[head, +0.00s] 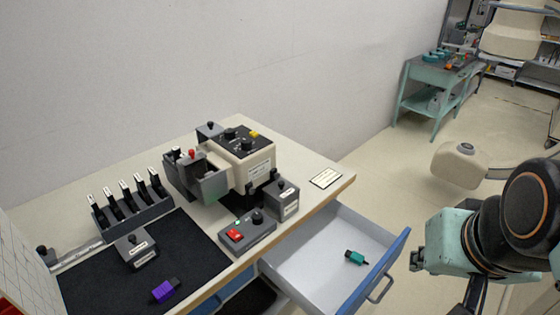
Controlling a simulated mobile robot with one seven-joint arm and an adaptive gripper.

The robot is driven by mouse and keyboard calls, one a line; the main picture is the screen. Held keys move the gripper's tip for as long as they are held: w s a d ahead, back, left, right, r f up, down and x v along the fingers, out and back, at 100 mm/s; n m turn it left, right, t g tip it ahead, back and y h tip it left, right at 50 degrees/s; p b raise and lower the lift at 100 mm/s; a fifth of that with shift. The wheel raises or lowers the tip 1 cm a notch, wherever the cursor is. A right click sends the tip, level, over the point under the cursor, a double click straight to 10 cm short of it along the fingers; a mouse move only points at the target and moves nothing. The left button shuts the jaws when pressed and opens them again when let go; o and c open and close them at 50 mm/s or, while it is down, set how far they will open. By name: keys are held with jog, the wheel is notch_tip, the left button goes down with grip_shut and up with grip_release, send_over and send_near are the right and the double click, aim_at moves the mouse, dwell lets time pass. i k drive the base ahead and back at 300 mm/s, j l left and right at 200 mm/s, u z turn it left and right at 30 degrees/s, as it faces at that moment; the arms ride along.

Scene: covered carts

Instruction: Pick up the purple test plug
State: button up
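The purple test plug (164,290) lies on its side on the black mat (205,258) at the front left of the cream bench. Nothing touches it from above. My gripper (414,260) is at the right, beyond the open drawer and far from the plug. Its dark fingers point left and look empty, but they are too small to show whether they are open or shut.
A grey labelled block (137,251) stands on the mat behind the plug. A rack of several black clips (131,208), a cream instrument (243,158) and a red-button control box (247,234) stand further back. An open drawer (318,258) holds a teal plug (355,257).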

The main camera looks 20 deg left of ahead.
aim_at(166, 289)
jog(key=k+u, duration=0.15)
jog(key=u, duration=1.85)
